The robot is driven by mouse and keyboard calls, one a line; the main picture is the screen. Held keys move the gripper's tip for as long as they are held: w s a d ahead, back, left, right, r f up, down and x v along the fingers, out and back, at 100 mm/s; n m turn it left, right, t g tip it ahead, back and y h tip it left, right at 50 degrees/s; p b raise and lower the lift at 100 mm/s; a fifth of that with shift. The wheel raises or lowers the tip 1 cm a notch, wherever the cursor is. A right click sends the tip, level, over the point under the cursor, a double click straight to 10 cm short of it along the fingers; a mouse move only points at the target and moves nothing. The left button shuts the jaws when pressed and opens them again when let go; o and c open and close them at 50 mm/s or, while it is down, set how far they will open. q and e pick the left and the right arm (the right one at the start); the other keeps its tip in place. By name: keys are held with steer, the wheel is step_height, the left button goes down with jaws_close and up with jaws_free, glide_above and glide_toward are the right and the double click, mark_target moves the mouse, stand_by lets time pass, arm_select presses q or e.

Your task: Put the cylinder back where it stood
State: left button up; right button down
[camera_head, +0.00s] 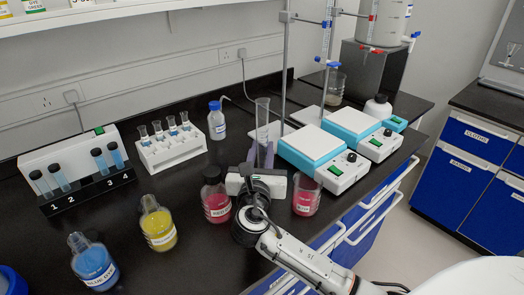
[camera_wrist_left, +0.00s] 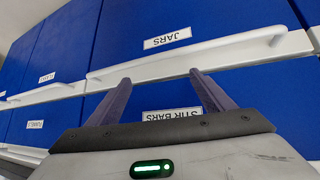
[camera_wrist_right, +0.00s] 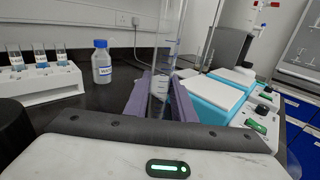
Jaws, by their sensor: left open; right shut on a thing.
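The clear graduated cylinder (camera_head: 262,113) is upright, between the fingers of my right gripper (camera_head: 262,151), which is shut on it. In the right wrist view the cylinder (camera_wrist_right: 170,42) rises between the purple fingers of the gripper (camera_wrist_right: 161,82). Its foot is hidden, so I cannot tell whether it touches the bench. My left gripper (camera_wrist_left: 160,82) is open and empty, facing blue drawers in the left wrist view. It is outside the head view.
Two blue-and-white hot plates (camera_head: 312,145) stand just right of the cylinder. A blue-capped bottle (camera_head: 217,122) and white tube rack (camera_head: 172,149) stand left. Black bench (camera_head: 125,212) shows between items.

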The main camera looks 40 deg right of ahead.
steer(key=shift+f, duration=0.1)
steer(key=c, duration=1.5)
jaws_free()
steer(key=shift+r, duration=0.2)
steer(key=v, duration=1.2)
steer(key=shift+b, duration=0.3)
steer(key=shift+f, duration=0.1)
